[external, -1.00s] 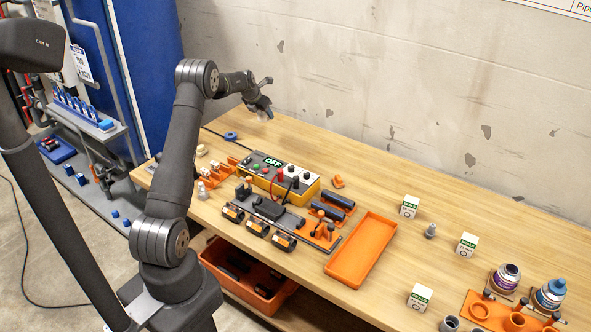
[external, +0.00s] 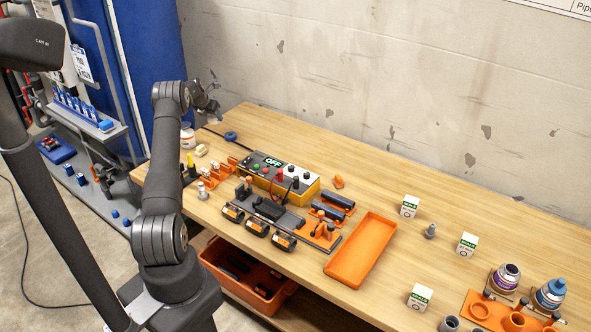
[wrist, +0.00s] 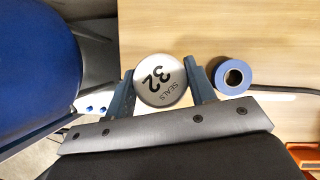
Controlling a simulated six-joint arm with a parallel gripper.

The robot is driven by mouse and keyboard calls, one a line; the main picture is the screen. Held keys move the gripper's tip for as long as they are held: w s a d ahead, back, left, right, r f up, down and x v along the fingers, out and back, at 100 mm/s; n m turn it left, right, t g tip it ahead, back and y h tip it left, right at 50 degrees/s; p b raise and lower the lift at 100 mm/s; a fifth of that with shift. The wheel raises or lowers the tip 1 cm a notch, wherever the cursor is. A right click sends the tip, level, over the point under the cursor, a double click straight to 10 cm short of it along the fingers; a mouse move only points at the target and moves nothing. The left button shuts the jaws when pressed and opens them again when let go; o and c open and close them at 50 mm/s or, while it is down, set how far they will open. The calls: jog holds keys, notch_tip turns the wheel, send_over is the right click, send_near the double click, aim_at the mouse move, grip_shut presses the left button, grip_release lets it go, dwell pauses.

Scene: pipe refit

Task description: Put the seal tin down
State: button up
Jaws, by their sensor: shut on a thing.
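In the external view the tin (external: 187,138) shows as a white can with an orange band, near the far left end of the wooden bench (external: 330,150), below my wrist. My fingers are hard to make out there. I cannot tell whether the tin's base touches the bench.
A blue tape roll (wrist: 232,77) lies to the right of the tin. A control box reading OFF (external: 278,175), an orange tray (external: 360,262) and several small white boxes sit farther right. The bench's left edge is close to the tin, with a blue panel (external: 140,70) beyond.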

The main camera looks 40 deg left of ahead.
aim_at(213, 131)
jog(key=shift+a+f, duration=0.4)
jog(key=shift+a, duration=0.3)
jog(key=shift+f, duration=2)
jog(key=shift+f, duration=0.1)
jog(key=o, duration=1)
jog(key=shift+c, duration=0.2)
jog(key=shift+s+r, duration=0.15)
jog(key=shift+r, duration=0.1)
jog(key=v, duration=1.1)
jog(key=shift+s+r, duration=0.2)
jog(key=shift+r, duration=0.1)
